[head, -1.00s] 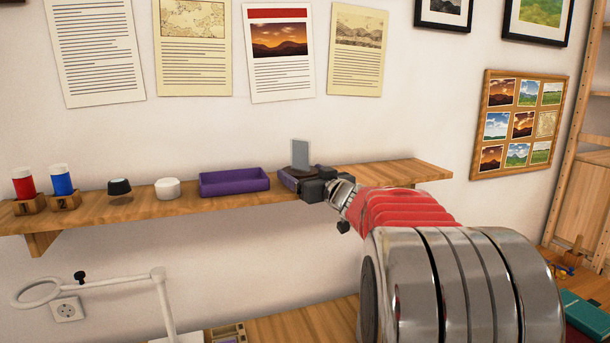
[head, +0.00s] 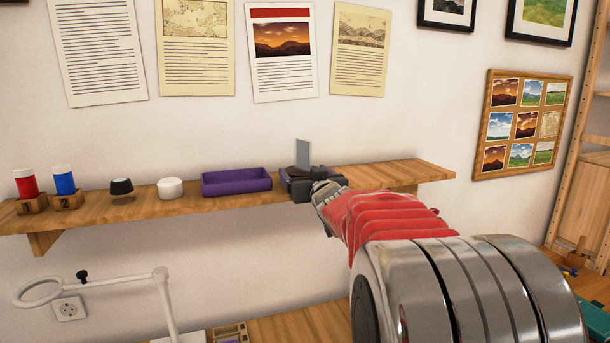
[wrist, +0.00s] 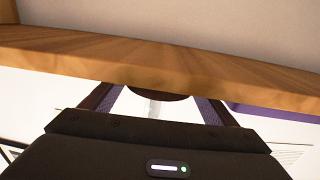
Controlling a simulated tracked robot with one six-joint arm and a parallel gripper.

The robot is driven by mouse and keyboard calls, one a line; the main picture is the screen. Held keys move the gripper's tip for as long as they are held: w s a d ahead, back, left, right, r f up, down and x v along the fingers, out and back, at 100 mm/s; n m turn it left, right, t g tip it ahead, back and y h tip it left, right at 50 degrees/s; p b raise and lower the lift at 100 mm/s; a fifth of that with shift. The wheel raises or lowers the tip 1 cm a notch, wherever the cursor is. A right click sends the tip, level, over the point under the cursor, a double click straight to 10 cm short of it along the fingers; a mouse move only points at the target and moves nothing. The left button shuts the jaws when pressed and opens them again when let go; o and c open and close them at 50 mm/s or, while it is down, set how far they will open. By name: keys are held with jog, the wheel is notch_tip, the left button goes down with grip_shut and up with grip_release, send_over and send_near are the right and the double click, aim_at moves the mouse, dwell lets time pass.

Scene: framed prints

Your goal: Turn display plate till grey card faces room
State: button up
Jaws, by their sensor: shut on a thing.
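The display plate (head: 303,153) is a small upright plate with a grey face, on the wall shelf right of the purple tray. In the head view its grey side shows at an angle and looks narrow. My gripper (head: 302,176) is at the foot of the plate, shut on its dark base. In the wrist view my gripper (wrist: 158,103) has its two fingers on either side of a dark rounded piece (wrist: 160,96), at the shelf's edge. The plate's other face is hidden.
The wooden shelf (head: 400,175) also holds the purple tray (head: 236,184), a white round piece (head: 170,188), a black-topped knob (head: 121,188) and red and blue bottles in blocks. Its right end is bare. A white ring-headed stand (head: 165,300) is below.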

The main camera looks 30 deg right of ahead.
jog(key=shift+r, duration=0.1)
jog(key=shift+c, duration=0.2)
jog(key=o, duration=1.1)
jog(key=shift+s, duration=0.1)
jog(key=shift+c, duration=0.2)
jog(key=shift+s, duration=0.1)
jog(key=v, duration=1.3)
jog(key=shift+s, duration=0.3)
jog(key=shift+a, duration=0.1)
